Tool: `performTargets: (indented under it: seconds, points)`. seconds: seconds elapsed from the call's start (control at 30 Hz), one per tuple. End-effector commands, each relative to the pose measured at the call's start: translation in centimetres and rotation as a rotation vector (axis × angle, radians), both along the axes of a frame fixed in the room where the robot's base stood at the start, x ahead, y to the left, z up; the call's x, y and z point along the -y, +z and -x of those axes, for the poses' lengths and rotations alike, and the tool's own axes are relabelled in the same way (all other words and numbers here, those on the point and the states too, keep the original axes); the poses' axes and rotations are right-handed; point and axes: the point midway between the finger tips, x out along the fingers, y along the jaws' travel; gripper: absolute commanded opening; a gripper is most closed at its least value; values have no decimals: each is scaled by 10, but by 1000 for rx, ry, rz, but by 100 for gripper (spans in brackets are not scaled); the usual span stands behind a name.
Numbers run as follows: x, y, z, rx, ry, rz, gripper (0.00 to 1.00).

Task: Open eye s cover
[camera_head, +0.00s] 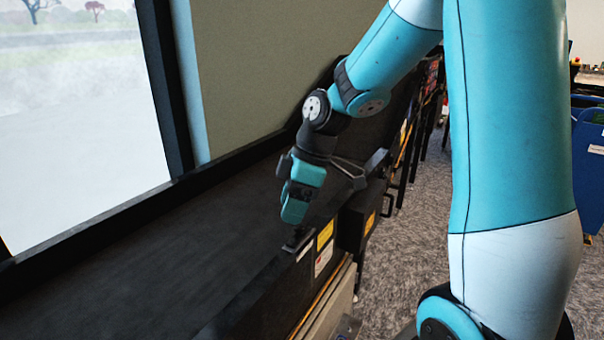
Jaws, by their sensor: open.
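My gripper (325,193) hangs low over the right edge of the long black machine (130,270). It is open and I see nothing held in it. A small dark upright piece (298,242) stands on the machine's edge just below the teal part at my arm's end. I cannot tell whether this piece is the eye's cover, nor whether my gripper touches it. No cover is clearly recognisable in this view, and part of the edge is hidden behind my gripper.
Yellow and white labels (325,235) mark the machine's side. A black box (362,215) juts out from that side. A window (75,110) and a beige wall (265,60) rise behind. Grey carpet (405,265) lies open to the right. A blue bin (588,160) stands at far right.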

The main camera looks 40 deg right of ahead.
Motion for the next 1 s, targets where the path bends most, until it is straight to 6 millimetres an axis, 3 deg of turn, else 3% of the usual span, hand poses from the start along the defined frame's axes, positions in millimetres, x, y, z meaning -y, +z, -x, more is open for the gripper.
performTargets:
  seconds: [0.03,0.1,0.23,0.4,0.67,1.0]
  points:
    - [23,33,-7,13,11,1,55]
    - [50,46,-14,37,43,5,55]
    - [90,61,-20,77,94,14,55]
    - [118,66,-21,107,133,22,55]
    - [114,41,-25,111,147,21,55]
    - [87,-30,-37,108,147,22,55]
